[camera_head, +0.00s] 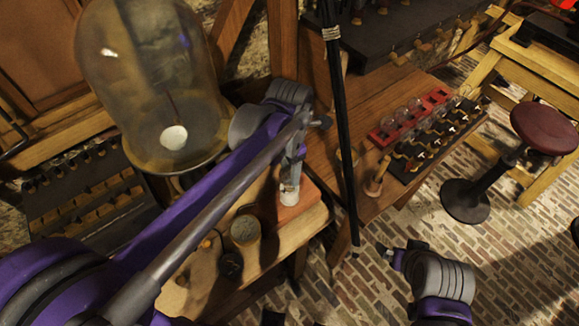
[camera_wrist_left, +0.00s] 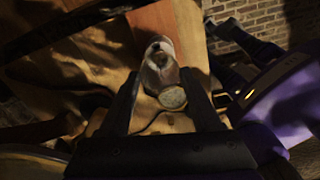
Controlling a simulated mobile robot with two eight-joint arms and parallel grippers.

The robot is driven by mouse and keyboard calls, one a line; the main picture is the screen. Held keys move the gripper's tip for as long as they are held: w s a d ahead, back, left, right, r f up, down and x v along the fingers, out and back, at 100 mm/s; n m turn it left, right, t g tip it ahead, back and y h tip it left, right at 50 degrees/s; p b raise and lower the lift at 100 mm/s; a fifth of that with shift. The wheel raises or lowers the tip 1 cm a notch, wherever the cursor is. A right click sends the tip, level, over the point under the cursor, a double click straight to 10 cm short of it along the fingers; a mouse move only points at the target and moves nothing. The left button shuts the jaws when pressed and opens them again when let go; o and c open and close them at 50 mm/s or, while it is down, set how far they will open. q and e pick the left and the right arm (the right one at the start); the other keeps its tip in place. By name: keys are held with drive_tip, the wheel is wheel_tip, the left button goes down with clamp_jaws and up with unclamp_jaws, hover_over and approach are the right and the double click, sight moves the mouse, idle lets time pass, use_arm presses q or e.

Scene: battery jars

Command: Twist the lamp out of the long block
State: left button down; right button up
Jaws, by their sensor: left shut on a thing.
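My left gripper (camera_head: 290,178) points down over the orange-brown block (camera_head: 298,207) on the near wooden bench. It is shut on a small whitish lamp (camera_head: 289,195), which stands upright at the block. In the left wrist view the pale, shiny lamp (camera_wrist_left: 159,62) lies between the dark fingers of the left gripper (camera_wrist_left: 162,80), with the block (camera_wrist_left: 160,22) beyond it. The lamp's lower end is not clear, so I cannot tell how deep it sits. My right gripper (camera_head: 386,253) is at lower right, above the brick floor, away from the lamp; its jaws are too small to read.
A large glass bell jar (camera_head: 155,75) stands close left of my left arm. A round jar (camera_head: 245,229) is on the near bench. A red rack (camera_head: 410,118) with several glass bulbs lies on the far bench. A black pole (camera_head: 340,120) rises between. A stool (camera_head: 545,128) stands right.

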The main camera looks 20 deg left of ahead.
use_arm(q)
drive_tip(key=shift+r, duration=0.15)
use_arm(e)
drive_tip(key=shift+r, duration=0.1)
use_arm(q)
drive_tip(key=shift+r+p, duration=0.6)
drive_tip(key=shift+r, duration=0.5)
use_arm(e)
drive_tip(key=shift+w+r, duration=0.4)
drive_tip(key=shift+r, duration=0.4)
use_arm(q)
drive_tip(key=shift+r+p, duration=0.45)
drive_tip(key=shift+r, duration=0.4)
drive_tip(key=shift+w+r+p, duration=0.1)
drive_tip(key=shift+r+p, duration=0.6)
drive_tip(key=shift+r, duration=1)
use_arm(e)
drive_tip(key=w+r, duration=0.2)
drive_tip(key=r, duration=0.1)
drive_tip(key=shift+r+t, duration=0.15)
drive_tip(key=shift+t, duration=0.15)
use_arm(q)
drive_tip(key=shift+f, duration=0.1)
use_arm(e)
drive_tip(key=shift+s, duration=0.1)
